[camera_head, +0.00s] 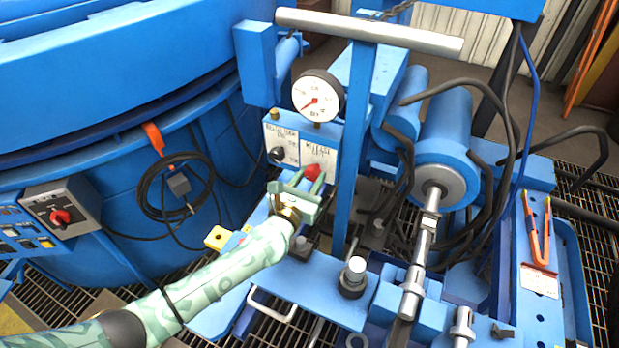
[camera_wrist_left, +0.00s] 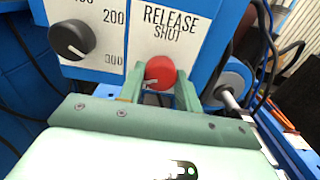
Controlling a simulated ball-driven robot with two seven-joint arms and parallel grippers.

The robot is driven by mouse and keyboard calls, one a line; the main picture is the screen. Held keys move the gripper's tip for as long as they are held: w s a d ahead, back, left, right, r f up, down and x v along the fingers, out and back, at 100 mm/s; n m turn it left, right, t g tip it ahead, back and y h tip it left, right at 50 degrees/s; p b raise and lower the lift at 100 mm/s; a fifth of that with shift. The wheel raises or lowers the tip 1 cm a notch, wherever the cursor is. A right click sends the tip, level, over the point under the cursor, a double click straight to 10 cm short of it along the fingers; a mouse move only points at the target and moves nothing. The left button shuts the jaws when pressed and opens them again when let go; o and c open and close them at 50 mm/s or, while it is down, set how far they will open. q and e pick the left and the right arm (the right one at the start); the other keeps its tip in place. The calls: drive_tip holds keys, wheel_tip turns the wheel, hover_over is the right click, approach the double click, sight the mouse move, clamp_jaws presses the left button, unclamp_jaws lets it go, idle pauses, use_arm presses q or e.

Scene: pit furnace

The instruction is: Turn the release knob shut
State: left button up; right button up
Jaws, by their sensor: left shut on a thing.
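The red release knob (camera_head: 312,172) sits on a white plate of the blue valve block below the gauge. In the left wrist view the knob (camera_wrist_left: 160,72) is under the printed words "RELEASE" and "SHUT" (camera_wrist_left: 168,26), with a small white mark at its lower left. My left gripper (camera_head: 308,180) is shut on the knob, one green finger on each side of it. It also shows in the left wrist view (camera_wrist_left: 158,85). My right gripper is not in view.
A black knob (camera_wrist_left: 72,40) with a numbered scale is left of the release plate. A round gauge (camera_head: 317,96) stands above. A blue upright post (camera_head: 356,150) with a steel crossbar (camera_head: 370,31) rises right of the knob. Looped black cable (camera_head: 165,190) hangs on the furnace wall.

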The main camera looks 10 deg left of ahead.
use_arm(q)
drive_tip(key=shift+m, duration=0.3)
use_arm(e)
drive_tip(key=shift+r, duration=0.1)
use_arm(q)
drive_tip(key=m+p, duration=0.2)
drive_tip(key=m, duration=0.3)
drive_tip(key=shift+m, duration=0.3)
drive_tip(key=m+p, duration=0.1)
drive_tip(key=m, duration=0.2)
drive_tip(key=shift+a+m, duration=0.1)
drive_tip(key=shift+m, duration=0.2)
drive_tip(key=m, duration=0.3)
drive_tip(key=shift+m+p, duration=0.3)
drive_tip(key=shift+p, duration=0.1)
drive_tip(key=m+p, duration=0.1)
drive_tip(key=m, duration=0.4)
drive_tip(key=shift+r, duration=0.1)
drive_tip(key=shift+m+p, duration=0.6)
drive_tip(key=shift+m, duration=1.6)
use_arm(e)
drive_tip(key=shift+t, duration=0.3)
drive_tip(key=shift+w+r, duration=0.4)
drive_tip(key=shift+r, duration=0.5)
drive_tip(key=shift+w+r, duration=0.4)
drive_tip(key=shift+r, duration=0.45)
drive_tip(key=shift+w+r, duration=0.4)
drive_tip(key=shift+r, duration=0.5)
use_arm(q)
drive_tip(key=shift+s, duration=0.1)
